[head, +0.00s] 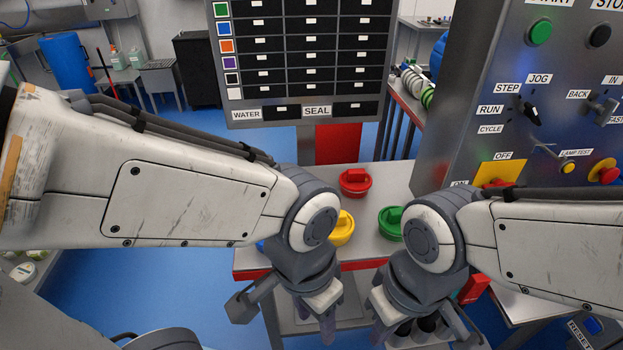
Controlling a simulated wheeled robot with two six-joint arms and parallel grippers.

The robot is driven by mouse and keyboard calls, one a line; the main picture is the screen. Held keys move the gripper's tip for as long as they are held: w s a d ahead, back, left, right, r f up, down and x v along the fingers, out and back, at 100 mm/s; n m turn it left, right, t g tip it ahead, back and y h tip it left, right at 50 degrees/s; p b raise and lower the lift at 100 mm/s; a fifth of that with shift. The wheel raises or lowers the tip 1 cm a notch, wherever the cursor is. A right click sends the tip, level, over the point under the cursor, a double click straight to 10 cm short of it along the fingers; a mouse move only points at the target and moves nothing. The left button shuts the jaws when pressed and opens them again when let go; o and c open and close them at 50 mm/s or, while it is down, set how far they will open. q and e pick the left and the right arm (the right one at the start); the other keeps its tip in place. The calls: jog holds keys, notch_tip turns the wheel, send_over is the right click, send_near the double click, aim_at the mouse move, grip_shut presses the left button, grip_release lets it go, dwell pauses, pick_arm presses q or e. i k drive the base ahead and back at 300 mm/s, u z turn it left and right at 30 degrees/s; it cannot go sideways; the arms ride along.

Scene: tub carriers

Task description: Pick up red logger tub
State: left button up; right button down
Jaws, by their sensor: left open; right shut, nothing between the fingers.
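The red logger tub (355,182) is a round red tub with a block-shaped grip on top. It sits upright on the grey table, behind the other tubs. My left gripper (320,325) is open, pointing down in front of the table, nearer to me than the red tub and apart from it. My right gripper (385,330) is shut and empty, also pointing down near the table's front, to the right of the left one. Its fingertips are partly hidden. Neither gripper touches the red tub.
A yellow tub (343,229) and a green tub (390,222) stand in front of the red one, partly hidden by my arms. A board with coloured squares (305,60) rises behind the table (375,250). A control panel (520,110) stands at the right.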

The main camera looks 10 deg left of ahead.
aim_at(356, 184)
jog(key=z, duration=1.5)
jog(key=i, duration=0.9)
jog(key=u, duration=3.15)
